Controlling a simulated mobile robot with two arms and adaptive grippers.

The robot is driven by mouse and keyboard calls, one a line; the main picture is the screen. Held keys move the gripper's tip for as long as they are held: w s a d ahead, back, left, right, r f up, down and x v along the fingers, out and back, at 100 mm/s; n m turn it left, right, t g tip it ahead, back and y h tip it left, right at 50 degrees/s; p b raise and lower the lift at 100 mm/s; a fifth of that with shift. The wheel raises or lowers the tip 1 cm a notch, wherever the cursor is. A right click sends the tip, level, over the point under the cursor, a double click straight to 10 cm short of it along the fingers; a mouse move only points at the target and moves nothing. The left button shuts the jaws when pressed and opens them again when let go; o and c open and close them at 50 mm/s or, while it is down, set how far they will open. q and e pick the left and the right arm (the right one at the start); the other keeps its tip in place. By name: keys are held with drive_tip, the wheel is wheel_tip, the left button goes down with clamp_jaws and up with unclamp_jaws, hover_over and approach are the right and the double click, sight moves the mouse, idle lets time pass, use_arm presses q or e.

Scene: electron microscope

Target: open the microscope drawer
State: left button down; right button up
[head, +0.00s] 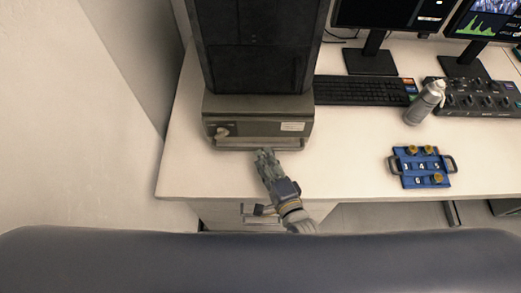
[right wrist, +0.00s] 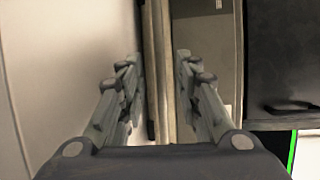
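The microscope (head: 257,50) is a tall dark column on a grey-brown base. The drawer (head: 258,125) is the low front of that base, with a round knob at its left and a white label at its right. A long bar handle (head: 258,146) runs along its lower front edge. My right gripper (head: 265,154) is at the middle of this handle. In the right wrist view its two fingers (right wrist: 158,62) are apart, with a pale upright strip of the drawer front between them. Whether they touch it I cannot tell. My left gripper is not in view.
A keyboard (head: 362,90), a grey bottle (head: 424,103), a control panel (head: 475,98) and a blue numbered tray (head: 420,168) stand on the white desk (head: 350,155) to the right. A wall (head: 90,120) rises at the left. The desk in front of the drawer is clear.

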drive_tip(key=shift+x, duration=2)
clamp_jaws()
